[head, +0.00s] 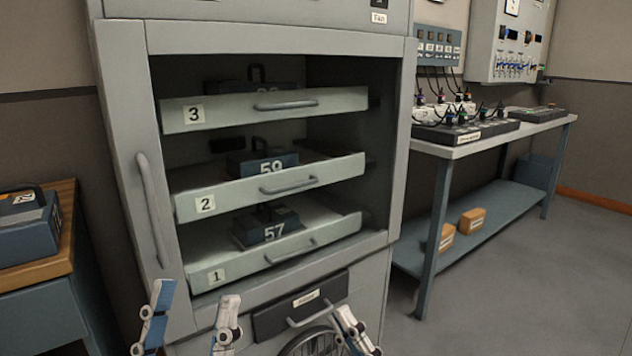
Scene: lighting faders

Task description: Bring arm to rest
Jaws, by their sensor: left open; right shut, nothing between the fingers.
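My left gripper (192,318) is at the bottom edge in the head view, with its two blue and white fingers spread apart and nothing between them. My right gripper (352,328) is to its right at the bottom edge, with its fingers together and empty. Both are low in front of the grey cabinet (124,120). The rest of both arms is out of view.
The cabinet holds drawers 3 (230,113), 2 (235,194) and 1 (240,265), with numbered blue units on them. A wooden-topped table (62,240) stands left. A bench (500,128) with cabled devices stands right. The floor (520,300) at lower right is clear.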

